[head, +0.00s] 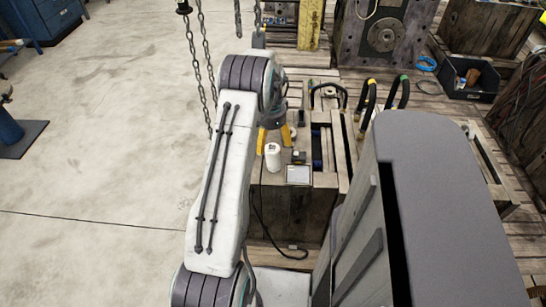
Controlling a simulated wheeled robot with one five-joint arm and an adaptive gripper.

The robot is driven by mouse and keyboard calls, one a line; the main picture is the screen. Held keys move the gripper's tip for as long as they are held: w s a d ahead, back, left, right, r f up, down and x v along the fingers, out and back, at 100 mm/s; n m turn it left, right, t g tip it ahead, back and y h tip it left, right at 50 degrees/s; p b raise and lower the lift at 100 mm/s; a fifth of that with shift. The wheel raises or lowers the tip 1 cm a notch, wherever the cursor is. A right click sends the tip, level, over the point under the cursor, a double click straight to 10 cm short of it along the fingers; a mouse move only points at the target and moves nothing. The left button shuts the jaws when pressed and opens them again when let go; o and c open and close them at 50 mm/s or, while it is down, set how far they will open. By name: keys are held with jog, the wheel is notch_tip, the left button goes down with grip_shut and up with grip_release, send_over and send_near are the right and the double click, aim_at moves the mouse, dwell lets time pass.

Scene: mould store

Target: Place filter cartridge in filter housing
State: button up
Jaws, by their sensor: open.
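A small white cylinder (272,157), which looks like the filter cartridge, stands upright on a wooden crate top near the middle of the head view. My gripper (274,141) is just behind it in the picture, with its two yellow fingers spread apart. I see nothing between the fingers, but the arm partly covers this area. Whether the fingers touch the cylinder I cannot tell. I cannot clearly pick out the filter housing.
A small dark block (298,157) and a pale flat panel (298,174) are right of the cylinder. Handled tools (367,97) stand further right. Chains (203,60) hang at the upper left. A black bin (470,77) is far right. The left floor is mostly clear.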

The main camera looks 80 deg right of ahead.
aim_at(272, 148)
jog(key=shift+s+a+f, duration=0.1)
jog(key=shift+s+f, duration=0.05)
jog(key=shift+f, duration=1.65)
jog(key=c, duration=1.3)
jog(key=shift+c, duration=0.2)
